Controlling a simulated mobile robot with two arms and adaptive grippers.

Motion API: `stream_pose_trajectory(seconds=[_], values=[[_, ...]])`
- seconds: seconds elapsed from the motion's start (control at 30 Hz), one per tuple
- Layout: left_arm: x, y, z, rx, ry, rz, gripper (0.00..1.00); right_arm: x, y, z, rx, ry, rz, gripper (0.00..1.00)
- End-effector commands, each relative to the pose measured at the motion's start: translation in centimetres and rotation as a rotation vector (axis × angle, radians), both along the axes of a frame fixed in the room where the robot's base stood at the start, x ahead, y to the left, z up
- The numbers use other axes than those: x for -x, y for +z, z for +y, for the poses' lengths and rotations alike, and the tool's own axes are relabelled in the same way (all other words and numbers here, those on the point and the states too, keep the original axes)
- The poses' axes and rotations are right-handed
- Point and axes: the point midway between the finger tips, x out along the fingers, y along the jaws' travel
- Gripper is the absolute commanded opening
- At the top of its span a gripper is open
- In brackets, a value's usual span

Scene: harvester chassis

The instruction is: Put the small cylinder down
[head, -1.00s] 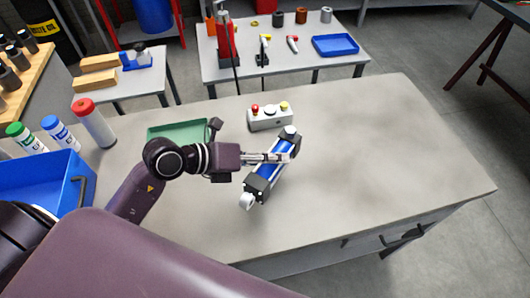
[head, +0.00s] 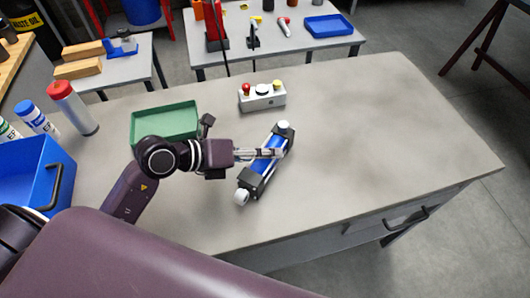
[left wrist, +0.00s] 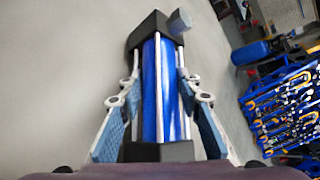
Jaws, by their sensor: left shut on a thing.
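The small cylinder is blue with black end blocks and light rods; in the head view its blue barrel (head: 270,150) lies slanted over the middle of the grey workbench (head: 350,130). My left gripper (head: 272,153) reaches it from the left and is shut across its middle. In the left wrist view the cylinder (left wrist: 153,88) sits between the two finger pads of the gripper (left wrist: 158,115), with its far black end block beyond the fingertips. Whether the cylinder touches the bench or hangs just above it I cannot tell. My right gripper is in neither view.
A button box (head: 262,97) stands behind the cylinder. A green tray (head: 165,124) lies to the left, with a red-capped bottle (head: 73,108) and a blue bin (head: 35,178) farther left. The right half of the bench is clear.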

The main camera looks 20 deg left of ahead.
Motion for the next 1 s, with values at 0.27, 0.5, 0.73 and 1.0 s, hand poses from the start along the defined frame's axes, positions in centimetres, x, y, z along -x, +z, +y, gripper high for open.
stream_pose_trajectory(seconds=[0.27,0.5,0.73,1.0], values=[[-0.2,0.6,-0.1,0.007,0.001,-0.012,0.00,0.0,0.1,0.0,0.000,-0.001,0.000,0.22],[-0.2,0.4,-0.1,0.007,0.001,-0.012,0.00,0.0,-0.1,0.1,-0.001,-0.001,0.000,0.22],[-0.2,0.0,-0.1,0.007,0.002,-0.011,0.00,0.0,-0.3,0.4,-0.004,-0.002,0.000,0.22],[-0.2,-0.4,-0.1,0.007,0.001,-0.011,0.00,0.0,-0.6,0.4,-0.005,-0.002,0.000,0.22]])
